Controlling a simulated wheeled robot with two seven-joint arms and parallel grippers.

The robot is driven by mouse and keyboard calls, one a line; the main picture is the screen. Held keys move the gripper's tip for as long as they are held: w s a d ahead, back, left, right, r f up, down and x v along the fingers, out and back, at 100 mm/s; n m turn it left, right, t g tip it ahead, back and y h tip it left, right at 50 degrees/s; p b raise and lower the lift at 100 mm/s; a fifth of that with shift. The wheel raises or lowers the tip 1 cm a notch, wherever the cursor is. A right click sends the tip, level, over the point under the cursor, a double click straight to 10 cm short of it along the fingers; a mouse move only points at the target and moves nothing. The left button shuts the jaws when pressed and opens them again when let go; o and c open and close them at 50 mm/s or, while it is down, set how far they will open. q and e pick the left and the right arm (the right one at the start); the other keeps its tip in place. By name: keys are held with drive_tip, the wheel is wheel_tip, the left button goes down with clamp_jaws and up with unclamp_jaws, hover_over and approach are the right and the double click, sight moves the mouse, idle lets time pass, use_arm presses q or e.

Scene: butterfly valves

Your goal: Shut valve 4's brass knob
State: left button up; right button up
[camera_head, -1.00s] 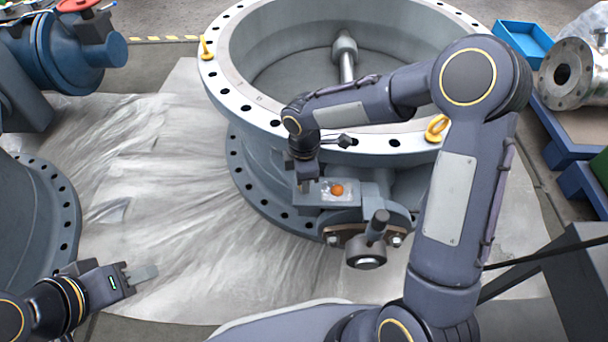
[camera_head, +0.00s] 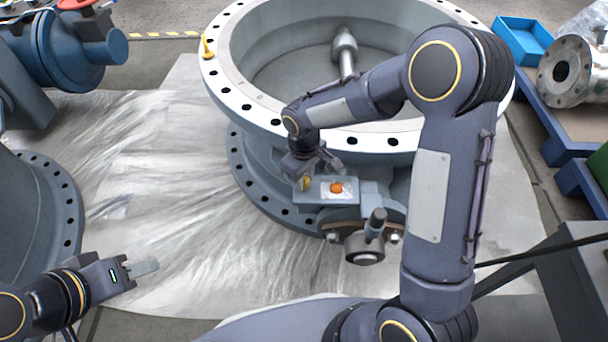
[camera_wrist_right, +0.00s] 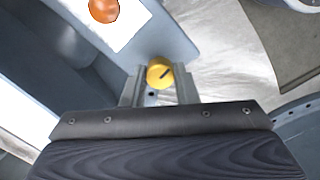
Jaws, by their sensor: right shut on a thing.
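The brass knob (camera_head: 306,183) sits at the left end of the grey block on the valve's front side. In the right wrist view the knob (camera_wrist_right: 159,73) is round and yellow with a dark line on its face. My right gripper (camera_wrist_right: 160,84) is shut on it, one finger on each side; in the head view the gripper (camera_head: 304,176) partly covers it. Beside the knob is a white plate (camera_head: 326,194) with an orange button (camera_head: 336,188). My left gripper (camera_head: 143,268) hangs apart from the valve at the lower left; its finger gap is not clear.
The big grey flanged valve body (camera_head: 262,118) stands around the knob's block. A dark handle stub (camera_head: 376,222) sticks out just right of the knob. Another flange (camera_head: 68,205) is at the left. A blue bin (camera_head: 523,42) is at the upper right. Bare sheeting (camera_head: 170,180) lies between.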

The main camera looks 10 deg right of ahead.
drive_tip(key=shift+m, duration=0.6)
drive_tip(key=o, duration=1)
wheel_tip(320, 180, up, 8)
drive_tip(key=p, duration=0.3)
drive_tip(key=shift+f, duration=0.1)
